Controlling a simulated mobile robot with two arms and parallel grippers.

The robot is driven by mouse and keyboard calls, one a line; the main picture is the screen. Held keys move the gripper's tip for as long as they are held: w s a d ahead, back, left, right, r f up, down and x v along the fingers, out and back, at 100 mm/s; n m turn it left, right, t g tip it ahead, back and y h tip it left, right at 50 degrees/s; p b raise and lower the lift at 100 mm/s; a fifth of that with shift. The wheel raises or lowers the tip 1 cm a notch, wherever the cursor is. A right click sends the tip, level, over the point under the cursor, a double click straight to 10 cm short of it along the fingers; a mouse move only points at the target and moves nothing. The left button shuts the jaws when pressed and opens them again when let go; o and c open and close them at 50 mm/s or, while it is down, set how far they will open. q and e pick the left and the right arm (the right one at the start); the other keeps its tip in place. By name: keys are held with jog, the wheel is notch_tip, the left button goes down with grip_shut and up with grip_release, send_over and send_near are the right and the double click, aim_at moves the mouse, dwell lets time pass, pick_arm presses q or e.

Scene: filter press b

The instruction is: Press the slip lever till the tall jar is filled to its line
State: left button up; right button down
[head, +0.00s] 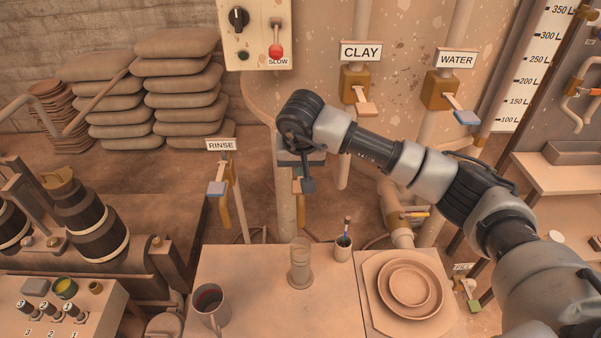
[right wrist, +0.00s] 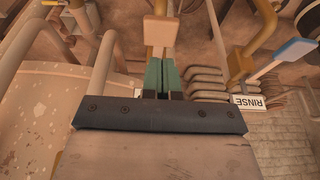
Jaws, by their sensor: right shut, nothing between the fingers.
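The tall jar (head: 300,265) is a narrow clear cylinder standing upright on the table below my right gripper. Its fill level and line are too faint to tell. My right gripper (head: 308,186) is above and behind the jar, pointing down. In the right wrist view its green fingertips (right wrist: 160,74) are shut with nothing between them. A tan lever paddle (right wrist: 160,30) shows right at the fingertips; I cannot tell whether they touch it. This appears to be the slip lever, mostly hidden by my gripper in the head view, and no slip label shows. My left gripper is out of view.
Levers marked CLAY (head: 366,108), WATER (head: 466,117) and RINSE (head: 216,187) stand around my right arm. The table's middle front is clear.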

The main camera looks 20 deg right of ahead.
jog(key=shift+f+p, duration=0.6)
jog(key=shift+f, duration=1.4)
jog(key=shift+t, duration=0.7)
jog(key=f+b, duration=0.1)
jog(key=b, duration=0.2)
jog(key=f+b, duration=0.2)
jog(key=b, duration=0.2)
jog(key=f+b, duration=0.2)
jog(key=b, duration=0.1)
jog(key=shift+s+a+f+b, duration=0.1)
jog(key=shift+s+b, duration=0.25)
jog(key=shift+b, duration=0.05)
dwell(3.1)
jog(key=shift+r+p, duration=0.35)
jog(key=shift+r, duration=0.2)
jog(key=p+v, duration=0.1)
jog(key=v, duration=0.2)
jog(key=shift+a, duration=0.15)
jog(key=b, duration=0.2)
send_near(300, 192)
jog(key=shift+s+a, duration=0.35)
jog(key=shift+s, duration=0.5)
jog(key=shift+s+a, duration=0.3)
jog(key=shift+s, duration=0.6)
